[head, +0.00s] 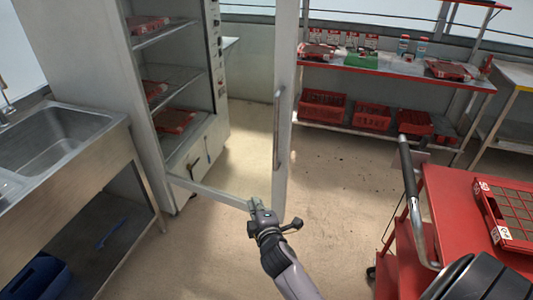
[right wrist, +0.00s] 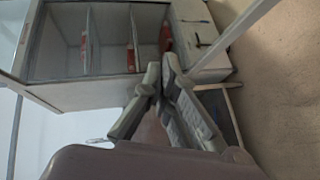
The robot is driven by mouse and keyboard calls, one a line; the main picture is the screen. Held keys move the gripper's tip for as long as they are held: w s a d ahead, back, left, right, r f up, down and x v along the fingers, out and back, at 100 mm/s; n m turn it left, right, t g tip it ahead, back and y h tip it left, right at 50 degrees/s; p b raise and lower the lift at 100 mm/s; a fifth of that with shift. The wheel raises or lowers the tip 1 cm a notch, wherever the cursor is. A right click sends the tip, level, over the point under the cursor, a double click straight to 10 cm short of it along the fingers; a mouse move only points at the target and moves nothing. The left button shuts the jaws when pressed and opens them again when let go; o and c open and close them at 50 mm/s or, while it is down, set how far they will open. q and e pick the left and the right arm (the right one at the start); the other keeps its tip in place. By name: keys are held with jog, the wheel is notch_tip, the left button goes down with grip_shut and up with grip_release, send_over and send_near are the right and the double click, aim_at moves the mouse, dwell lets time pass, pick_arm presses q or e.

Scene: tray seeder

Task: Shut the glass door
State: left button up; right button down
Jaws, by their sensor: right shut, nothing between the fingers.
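The glass door (head: 284,60) of the tall pale cabinet (head: 95,85) stands swung open, out into the room. Its upright frame bears a long vertical handle (head: 278,130), and its bottom rail (head: 205,192) runs back to the cabinet. My right gripper (head: 257,207) is shut and empty at the outer low end of the door, by the bottom rail; I cannot tell whether it touches. The right wrist view shows its fingers (right wrist: 160,75) together, with the open cabinet (right wrist: 65,95) beyond. My left gripper is not in view.
Red trays (head: 172,120) lie on the cabinet shelves. A steel sink (head: 60,140) stands at the left. A red cart (head: 440,205) with a tray is at the right. Red shelving (head: 400,68) with crates lines the back. The floor around the door is clear.

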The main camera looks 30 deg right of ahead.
jog(key=d+r+t+h, duration=0.2)
jog(key=d+r, duration=0.2)
jog(key=r, duration=0.7)
jog(key=s+d+p+x, duration=0.1)
jog(key=d+x, duration=0.1)
jog(key=x, duration=1)
jog(key=shift+d+r+n+h, duration=0.25)
jog(key=shift+d+n+h, duration=0.05)
jog(key=shift+d, duration=0.1)
